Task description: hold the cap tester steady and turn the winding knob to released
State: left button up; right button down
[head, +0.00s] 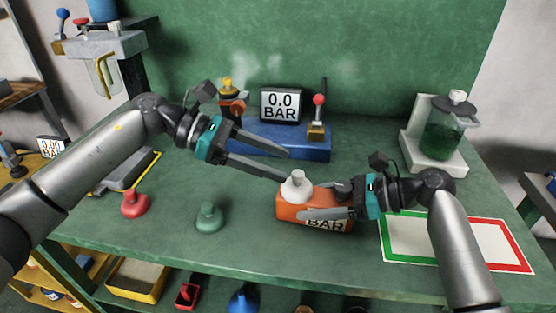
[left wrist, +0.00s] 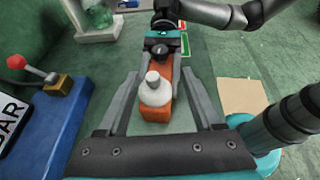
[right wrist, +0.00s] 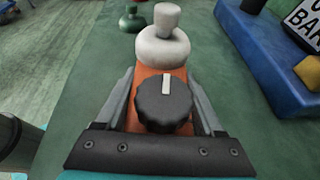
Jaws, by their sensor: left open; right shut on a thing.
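The cap tester (head: 287,211) is an orange block lying on the green bench, with a white rounded stopper (head: 297,186) at its left end. The winding knob (right wrist: 164,103) is black and ribbed; its white pointer mark points toward the stopper in the right wrist view. My right gripper (head: 318,201) is shut on the orange body, one finger along each side, with the knob between palm and stopper. My left gripper (head: 287,168) is open, its fingers just above and behind the stopper. In the left wrist view the stopper (left wrist: 153,88) shows between the open fingers.
A blue station (head: 270,139) with a 0.0 BAR display (head: 282,105) stands behind. A red stopper (head: 135,204) and a green stopper (head: 209,218) stand on the left. A mat with green and red edging (head: 502,245) and a green jar (head: 443,134) are right.

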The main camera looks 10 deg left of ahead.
aim_at(344, 185)
pick_arm(q)
jog(key=shift+d, duration=0.2)
jog(key=shift+c, duration=0.7)
jog(key=d+m+g+y, duration=0.1)
jog(key=d, duration=0.2)
jog(key=d+r+m+g+y, duration=0.1)
jog(key=d+y, duration=0.1)
jog(key=d, duration=0.1)
jog(key=d+r+m+g+y, duration=0.1)
jog(key=d+m+y, duration=0.1)
jog(key=d, duration=0.2)
jog(key=shift+w+r, duration=0.15)
jog(key=d+r+y, duration=0.1)
jog(key=y, duration=0.1)
jog(key=d+r+m+y, duration=0.1)
jog(key=y, duration=0.1)
jog(key=shift+w+d+r+y, duration=0.1)
jog(key=shift+r+y, duration=0.1)
jog(key=shift+y, duration=0.1)
jog(key=f+y, duration=0.1)
jog(key=f, duration=0.1)
jog(key=f+t+y, duration=0.1)
jog(key=f, duration=0.2)
jog(key=f+t+y, duration=0.1)
jog(key=f, duration=0.2)
jog(key=shift+w+d+f+y, duration=0.15)
jog(key=shift+w+y, duration=0.1)
jog(key=shift+y, duration=0.15)
jog(key=shift+c, duration=0.3)
grip_shut()
